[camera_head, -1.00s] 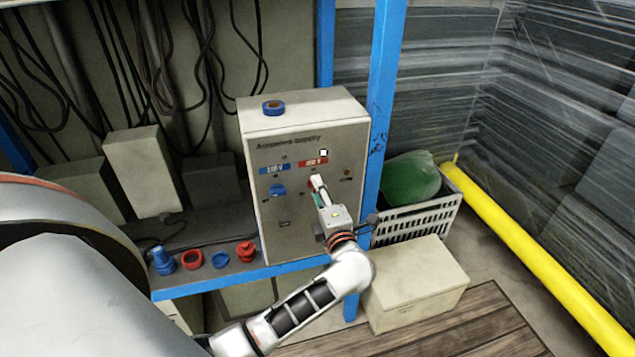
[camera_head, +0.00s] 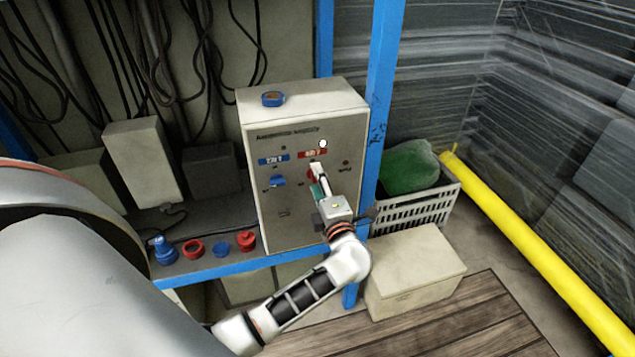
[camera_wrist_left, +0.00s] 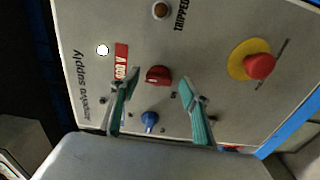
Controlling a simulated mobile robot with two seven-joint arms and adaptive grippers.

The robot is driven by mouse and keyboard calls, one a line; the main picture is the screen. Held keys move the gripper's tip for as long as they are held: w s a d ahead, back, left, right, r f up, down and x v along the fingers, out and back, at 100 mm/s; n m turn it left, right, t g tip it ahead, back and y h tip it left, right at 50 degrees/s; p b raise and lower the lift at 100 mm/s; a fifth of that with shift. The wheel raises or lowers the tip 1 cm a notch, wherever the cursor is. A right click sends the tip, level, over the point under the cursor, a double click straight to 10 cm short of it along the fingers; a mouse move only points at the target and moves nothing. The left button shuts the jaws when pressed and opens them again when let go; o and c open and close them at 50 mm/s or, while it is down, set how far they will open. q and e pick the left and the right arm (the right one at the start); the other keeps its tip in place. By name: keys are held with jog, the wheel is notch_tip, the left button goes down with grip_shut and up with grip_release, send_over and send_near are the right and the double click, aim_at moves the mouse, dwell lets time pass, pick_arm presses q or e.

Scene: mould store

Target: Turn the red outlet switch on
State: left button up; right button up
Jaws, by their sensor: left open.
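The grey supply box (camera_head: 310,225) stands on a blue-framed shelf, its front panel facing me. The red outlet switch (camera_wrist_left: 158,75) is a round red knob beside a red label in the left wrist view. In the head view only part of it (camera_head: 311,174) shows, behind my gripper. My left gripper (camera_head: 317,170) is at the panel; in the wrist view its green-padded fingers (camera_wrist_left: 160,88) are open, one on each side of the red knob. I cannot tell whether they touch it. My right gripper is not in view.
A blue knob (camera_wrist_left: 149,122) sits close to the red one. A red push button (camera_wrist_left: 260,66) on a yellow disc is on the same panel. Plugs and rings line the shelf edge (camera_head: 225,267). A crate (camera_head: 420,210) and a pale box (camera_head: 415,272) stand to the right.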

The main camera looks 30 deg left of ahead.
pick_arm(q)
jog(key=v, duration=1.2)
dwell(0.3)
jog(key=s+d+f+m+t+h, duration=0.1)
jog(key=d+m+t+h, duration=0.5)
jog(key=m, duration=0.5)
jog(key=s+d+f+m+t+h, duration=0.1)
jog(key=s+d+m+t+h, duration=0.2)
jog(key=m+h, duration=0.65)
jog(key=s+a+f+m+g, duration=0.1)
jog(key=s+f+m+g, duration=0.4)
jog(key=f, duration=0.5)
jog(key=s+a+f+m+g, duration=0.1)
jog(key=s+f+m+g, duration=0.3)
jog(key=f, duration=0.6)
jog(key=s+m, duration=0.2)
jog(key=s, duration=0.1)
jog(key=shift+s+f+g+h, duration=0.35)
jog(key=shift+s+f+g, duration=0.05)
